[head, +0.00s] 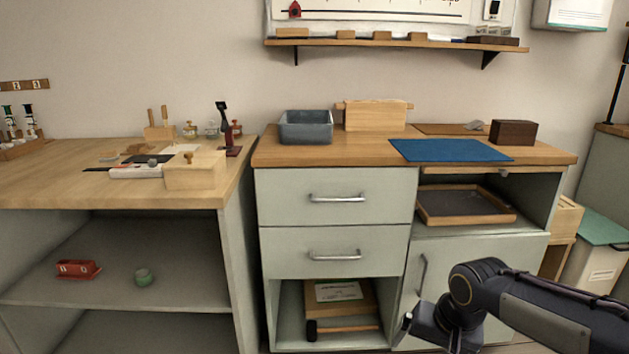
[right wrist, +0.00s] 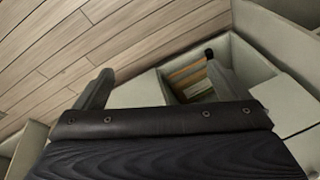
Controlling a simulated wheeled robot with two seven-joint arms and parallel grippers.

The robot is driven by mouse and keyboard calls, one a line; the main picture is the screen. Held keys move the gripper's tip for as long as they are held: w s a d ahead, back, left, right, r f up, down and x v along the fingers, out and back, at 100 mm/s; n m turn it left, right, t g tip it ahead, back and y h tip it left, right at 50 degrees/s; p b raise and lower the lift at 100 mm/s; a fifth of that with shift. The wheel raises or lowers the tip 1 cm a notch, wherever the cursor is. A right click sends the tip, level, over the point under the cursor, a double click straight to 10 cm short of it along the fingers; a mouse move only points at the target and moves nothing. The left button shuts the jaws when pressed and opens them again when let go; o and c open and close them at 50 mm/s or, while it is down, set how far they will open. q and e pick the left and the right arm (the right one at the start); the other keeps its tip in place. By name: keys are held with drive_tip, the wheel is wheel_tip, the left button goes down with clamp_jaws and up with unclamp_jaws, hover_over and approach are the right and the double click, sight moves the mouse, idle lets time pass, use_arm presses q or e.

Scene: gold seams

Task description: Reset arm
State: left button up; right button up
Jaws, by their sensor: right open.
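My right arm comes in from the lower right in the head view, in front of the cabinet's lower door. Its gripper (head: 418,326) is low, near the open lower compartment. In the right wrist view my right gripper (right wrist: 160,88) shows two fingers wide apart with nothing between them. Beyond the fingers are the wood floor and the cabinet's open lower compartment. My left gripper is not in view.
The cabinet (head: 335,201) has two closed drawers. A box (head: 341,290) and a dark-headed mallet (head: 311,330) lie in its lower compartment. A wood tray (head: 465,207) sits on its right shelf. A blue mat (head: 451,150) and grey bin (head: 306,127) are on top.

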drive_tip(key=s+n+t+y, duration=0.2)
drive_tip(key=s+t, duration=0.1)
drive_tip(key=s, duration=1.8)
wheel_tip(320, 180, up, 39)
drive_tip(key=p, duration=3.8)
drive_tip(key=shift+f+p, duration=0.2)
drive_tip(key=shift+p, duration=0.1)
drive_tip(key=shift+a, duration=0.1)
